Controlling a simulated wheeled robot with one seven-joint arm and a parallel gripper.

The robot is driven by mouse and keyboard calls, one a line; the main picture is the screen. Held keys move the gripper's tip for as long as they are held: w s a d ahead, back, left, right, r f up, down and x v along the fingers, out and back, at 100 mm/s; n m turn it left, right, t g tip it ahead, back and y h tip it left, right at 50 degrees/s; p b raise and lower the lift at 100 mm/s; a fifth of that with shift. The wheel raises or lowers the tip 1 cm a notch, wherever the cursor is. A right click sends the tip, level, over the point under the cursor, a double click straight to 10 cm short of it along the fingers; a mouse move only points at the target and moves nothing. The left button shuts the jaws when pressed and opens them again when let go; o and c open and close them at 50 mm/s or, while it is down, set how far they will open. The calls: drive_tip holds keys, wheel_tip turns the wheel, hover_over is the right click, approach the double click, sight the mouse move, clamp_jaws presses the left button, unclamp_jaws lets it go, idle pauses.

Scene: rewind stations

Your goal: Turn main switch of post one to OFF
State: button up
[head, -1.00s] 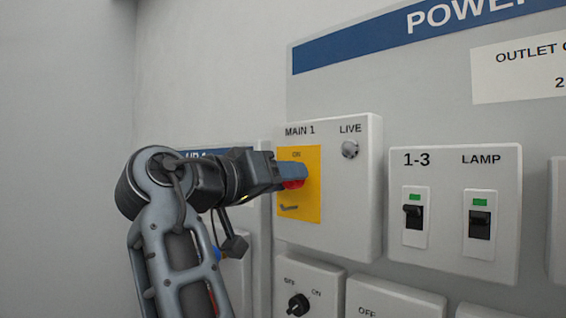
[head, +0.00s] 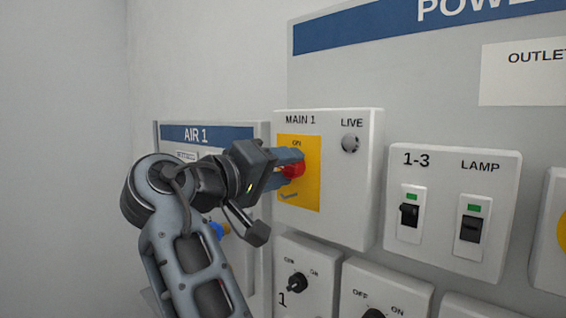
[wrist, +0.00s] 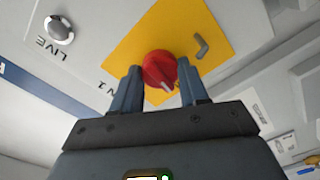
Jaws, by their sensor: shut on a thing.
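The main switch of post one is a red rotary knob (head: 294,170) on a yellow plate (head: 300,200), on the grey box labelled MAIN 1. The OFF lettering is not readable.
The LIVE lamp (head: 350,143) beside the knob looks grey and unlit. A 1-3 breaker (head: 409,212) and a LAMP breaker (head: 472,228) are to the right. Small black rotary switches (head: 298,282) sit below. An AIR 1 panel (head: 205,134) is behind my arm at left.

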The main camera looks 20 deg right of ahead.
idle(0.3)
drive_tip(key=o, duration=1.1)
drive_tip(key=shift+c, duration=0.2)
drive_tip(key=b+v, duration=0.2)
drive_tip(key=v, duration=0.5)
drive_tip(key=shift+a, duration=0.35)
drive_tip(key=shift+s, duration=0.1)
